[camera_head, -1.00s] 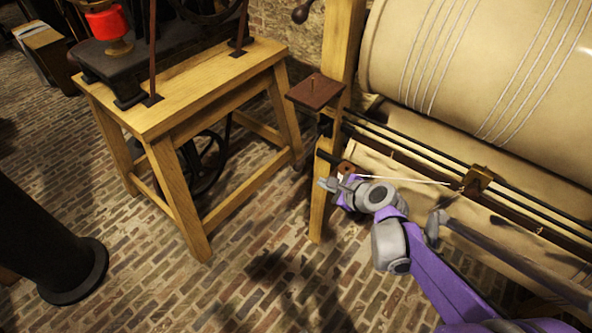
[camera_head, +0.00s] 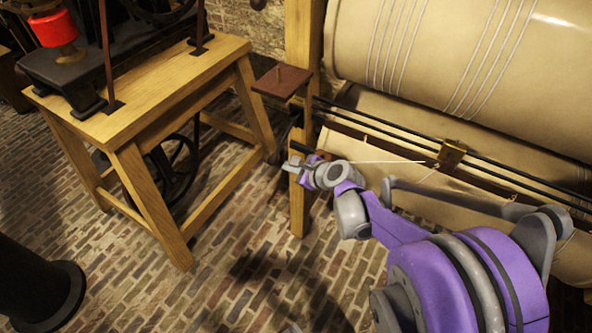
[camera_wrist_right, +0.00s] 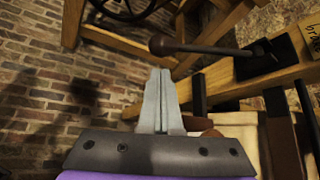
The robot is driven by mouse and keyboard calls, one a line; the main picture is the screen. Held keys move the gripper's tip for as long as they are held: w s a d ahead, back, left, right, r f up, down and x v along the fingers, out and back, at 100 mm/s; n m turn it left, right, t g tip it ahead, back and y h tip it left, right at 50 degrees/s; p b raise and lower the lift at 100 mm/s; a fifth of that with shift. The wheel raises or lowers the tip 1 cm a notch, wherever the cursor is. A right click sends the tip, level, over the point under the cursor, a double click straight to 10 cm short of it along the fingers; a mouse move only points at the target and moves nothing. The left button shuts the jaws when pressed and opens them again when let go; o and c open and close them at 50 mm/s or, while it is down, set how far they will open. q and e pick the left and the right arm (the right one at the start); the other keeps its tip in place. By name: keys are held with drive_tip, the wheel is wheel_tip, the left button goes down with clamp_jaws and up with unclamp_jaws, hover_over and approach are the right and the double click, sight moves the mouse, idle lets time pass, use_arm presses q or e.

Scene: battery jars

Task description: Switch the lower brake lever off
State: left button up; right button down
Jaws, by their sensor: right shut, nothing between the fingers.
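A dark lever with a rounded knob (camera_wrist_right: 205,47) shows in the right wrist view, running from a black bracket (camera_wrist_right: 262,60) on a wooden beam. A partly cut-off label (camera_wrist_right: 311,38) sits beside the bracket. In the head view a short black rod (camera_head: 302,150) sticks out left from the wooden post; it is probably this lever, but it is small. My right gripper (camera_head: 289,167) is at the post, just below that rod. Its fingers (camera_wrist_right: 159,72) are shut and empty, with the tips below the lever in the wrist view; contact cannot be told. My left gripper is out of view.
A wooden table (camera_head: 120,115) with a black machine stands to the left. A brown square plate (camera_head: 282,81) juts from the post (camera_head: 300,205) above my gripper. A large cream drum (camera_head: 440,50) and dark rails fill the right. Brick floor (camera_head: 230,270) is open in front.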

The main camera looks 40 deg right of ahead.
drive_tip(key=x, duration=0.3)
drive_tip(key=shift+w+f+b, duration=0.2)
drive_tip(key=shift+w+b, duration=0.15)
drive_tip(key=shift+a+r, duration=0.1)
drive_tip(key=shift+r, duration=0.05)
